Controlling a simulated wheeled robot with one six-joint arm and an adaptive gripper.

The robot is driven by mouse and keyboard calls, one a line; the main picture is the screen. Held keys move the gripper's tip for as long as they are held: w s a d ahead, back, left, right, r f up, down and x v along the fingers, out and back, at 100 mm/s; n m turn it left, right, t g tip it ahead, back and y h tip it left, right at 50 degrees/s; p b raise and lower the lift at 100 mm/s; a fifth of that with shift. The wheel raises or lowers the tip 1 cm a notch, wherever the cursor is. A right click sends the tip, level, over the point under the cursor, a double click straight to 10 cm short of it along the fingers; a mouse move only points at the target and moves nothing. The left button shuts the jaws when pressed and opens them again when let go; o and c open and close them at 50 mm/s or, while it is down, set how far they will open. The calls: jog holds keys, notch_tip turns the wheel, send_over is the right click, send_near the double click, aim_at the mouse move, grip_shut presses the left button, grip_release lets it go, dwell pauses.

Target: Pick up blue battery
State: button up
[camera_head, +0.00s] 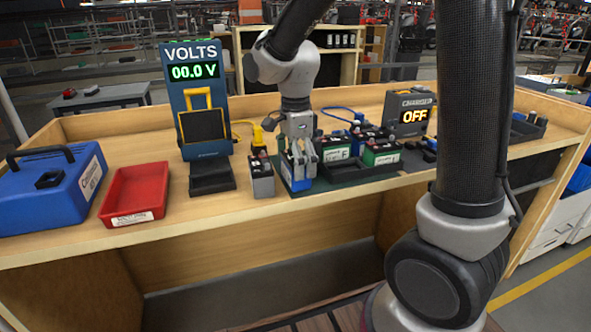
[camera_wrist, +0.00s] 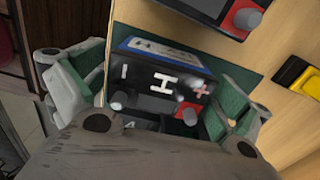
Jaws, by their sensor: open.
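The blue battery (camera_head: 288,179) stands near the front edge of the bench, partly hidden by my fingers. In the wrist view the battery (camera_wrist: 165,75) shows a black top with two posts, white marks with a red plus, and a blue side. My gripper (camera_head: 301,170) points down over it. In the wrist view my gripper (camera_wrist: 158,92) is open, with one finger on the left of the battery and the other on the right. I cannot tell whether either finger touches it.
A grey battery (camera_head: 262,184) stands close on the left, beside the voltmeter (camera_head: 197,105) reading 00.0 V. Green batteries (camera_head: 335,150) stand close on the right. Further off are a charger (camera_head: 411,112) showing OFF, a red bin (camera_head: 135,196) and a blue case (camera_head: 45,195).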

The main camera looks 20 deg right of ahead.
jog(key=shift+f, duration=0.85)
jog(key=c, duration=1.1)
jog(key=shift+c, duration=0.2)
jog(key=shift+r, duration=0.1)
